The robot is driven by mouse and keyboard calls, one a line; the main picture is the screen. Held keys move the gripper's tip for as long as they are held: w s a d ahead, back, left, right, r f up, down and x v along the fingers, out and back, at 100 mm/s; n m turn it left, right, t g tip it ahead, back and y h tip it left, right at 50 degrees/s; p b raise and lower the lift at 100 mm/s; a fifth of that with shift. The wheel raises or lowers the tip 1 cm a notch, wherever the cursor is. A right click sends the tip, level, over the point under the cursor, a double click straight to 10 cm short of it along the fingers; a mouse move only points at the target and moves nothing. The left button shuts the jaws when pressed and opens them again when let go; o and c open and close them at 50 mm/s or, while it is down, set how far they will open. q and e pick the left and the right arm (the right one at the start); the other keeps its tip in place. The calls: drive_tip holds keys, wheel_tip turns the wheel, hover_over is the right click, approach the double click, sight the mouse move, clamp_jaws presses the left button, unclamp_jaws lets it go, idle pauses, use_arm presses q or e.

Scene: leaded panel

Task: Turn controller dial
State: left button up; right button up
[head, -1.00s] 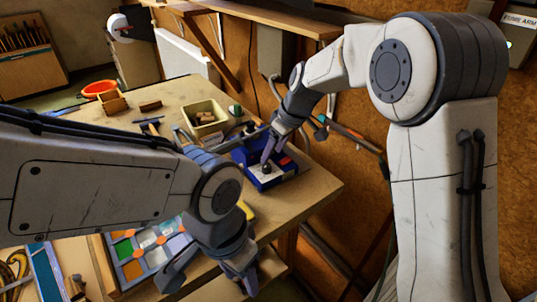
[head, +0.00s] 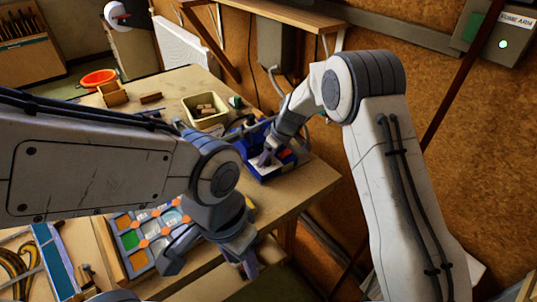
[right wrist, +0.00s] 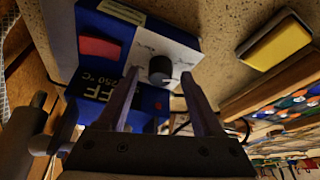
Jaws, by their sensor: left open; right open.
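The blue controller box (head: 262,171) sits near the right end of the workbench. In the head view the right gripper (head: 266,160) hides the dial. My left gripper (head: 212,270) is open and empty at the bench's front edge.
A leaded panel (head: 150,235) with coloured panes lies at the near bench edge. A cream bin (head: 205,111) with blocks stands behind the controller. A yellow-topped sponge or block (right wrist: 278,42) lies beside the controller. The wooden wall is close behind.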

clamp_jaws()
idle(0.3)
